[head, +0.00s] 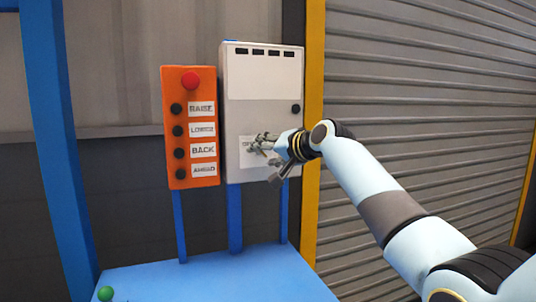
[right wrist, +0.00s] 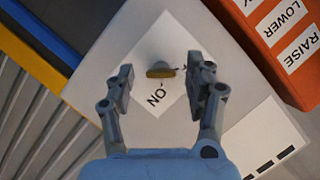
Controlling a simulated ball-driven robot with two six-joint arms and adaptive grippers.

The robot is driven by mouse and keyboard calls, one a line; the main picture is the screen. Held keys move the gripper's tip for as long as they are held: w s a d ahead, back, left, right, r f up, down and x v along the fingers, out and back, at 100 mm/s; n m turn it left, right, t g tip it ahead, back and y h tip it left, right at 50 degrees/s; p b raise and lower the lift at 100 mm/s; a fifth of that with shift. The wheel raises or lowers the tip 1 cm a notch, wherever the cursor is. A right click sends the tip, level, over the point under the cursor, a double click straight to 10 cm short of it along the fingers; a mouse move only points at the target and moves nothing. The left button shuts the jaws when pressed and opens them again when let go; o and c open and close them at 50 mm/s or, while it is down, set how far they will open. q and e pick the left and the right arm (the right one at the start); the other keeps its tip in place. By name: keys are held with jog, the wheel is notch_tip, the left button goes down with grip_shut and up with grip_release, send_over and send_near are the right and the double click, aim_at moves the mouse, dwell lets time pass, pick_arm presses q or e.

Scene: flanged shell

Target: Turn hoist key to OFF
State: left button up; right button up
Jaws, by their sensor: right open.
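The hoist key (right wrist: 162,71) is a small brass-coloured piece on a white label (right wrist: 150,50) of the light grey control box. The word ON reads beside it, upside down in the right wrist view; no OFF word is legible. My right gripper (right wrist: 160,76) is open, with one finger on each side of the key and gaps to both. In the head view my right gripper (head: 262,144) is at the lower front of the grey box (head: 262,100) and covers the key. My left gripper is not in view.
An orange button panel (head: 190,120) with a red knob (head: 190,80) and several labelled black buttons stands left of the box. A black knob (head: 295,109) is on the box's right side. A blue table (head: 215,280) is below, and a yellow post (head: 313,120) stands at the right.

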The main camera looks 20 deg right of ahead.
jog(key=v, duration=1.2)
jog(key=shift+f, duration=0.1)
